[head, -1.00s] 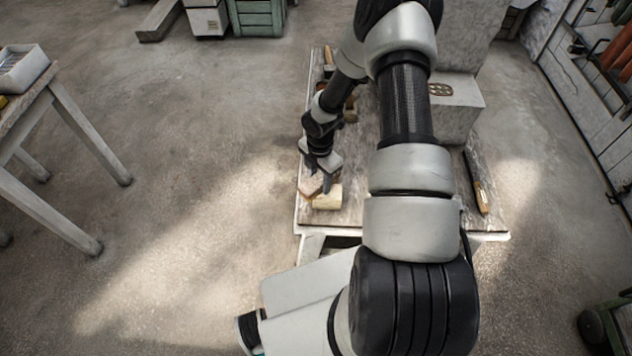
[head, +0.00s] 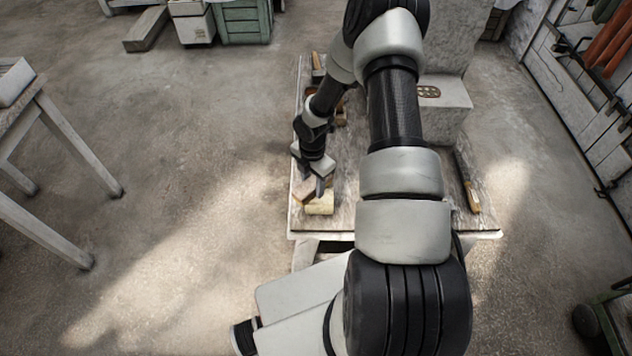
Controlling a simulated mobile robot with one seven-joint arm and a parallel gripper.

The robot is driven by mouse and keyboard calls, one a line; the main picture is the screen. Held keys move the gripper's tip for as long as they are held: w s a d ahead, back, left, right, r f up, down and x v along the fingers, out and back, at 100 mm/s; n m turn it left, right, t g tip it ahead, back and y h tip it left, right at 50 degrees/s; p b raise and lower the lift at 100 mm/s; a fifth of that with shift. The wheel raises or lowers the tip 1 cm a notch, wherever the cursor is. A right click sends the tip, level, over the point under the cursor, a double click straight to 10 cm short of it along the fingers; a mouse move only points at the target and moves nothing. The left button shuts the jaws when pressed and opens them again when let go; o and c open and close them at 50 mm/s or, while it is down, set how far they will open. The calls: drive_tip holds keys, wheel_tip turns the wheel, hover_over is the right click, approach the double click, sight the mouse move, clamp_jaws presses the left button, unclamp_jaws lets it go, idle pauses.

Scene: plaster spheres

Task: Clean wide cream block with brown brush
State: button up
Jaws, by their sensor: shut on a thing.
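The cream block (head: 321,207) lies on the table near its front left corner. My gripper (head: 312,187) points down just behind and over it, shut on a brown brush (head: 303,193). The brush sits at the block's upper left side and overlaps it in this view; whether it touches the block I cannot tell. The fingers hide part of the brush and the block's far edge.
The wooden table (head: 340,219) runs away behind my arm, which hides much of it. A dark tool with a tan end (head: 473,197) lies at its right edge. A grey stone block (head: 442,95) stands farther back. Another table (head: 50,115) is at the left, with open floor between.

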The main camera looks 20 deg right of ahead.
drive_tip(key=shift+s+a, duration=0.3)
drive_tip(key=shift+a, duration=0.35)
drive_tip(key=shift+s+a, duration=0.25)
drive_tip(key=shift+a, duration=0.4)
drive_tip(key=shift+w+d+r+p, duration=0.25)
drive_tip(key=shift+d+r+p, duration=0.1)
drive_tip(key=shift+d, duration=0.2)
drive_tip(key=shift+w+d+r+p, duration=0.2)
drive_tip(key=shift+d+r, duration=0.15)
drive_tip(key=shift+d, duration=0.15)
drive_tip(key=shift+f+b, duration=0.65)
drive_tip(key=shift+f, duration=0.15)
drive_tip(key=shift+w+d+r, duration=0.1)
drive_tip(key=shift+w+d, duration=0.15)
drive_tip(key=shift+d, duration=0.3)
drive_tip(key=shift+w+d, duration=0.15)
drive_tip(key=shift+d, duration=0.35)
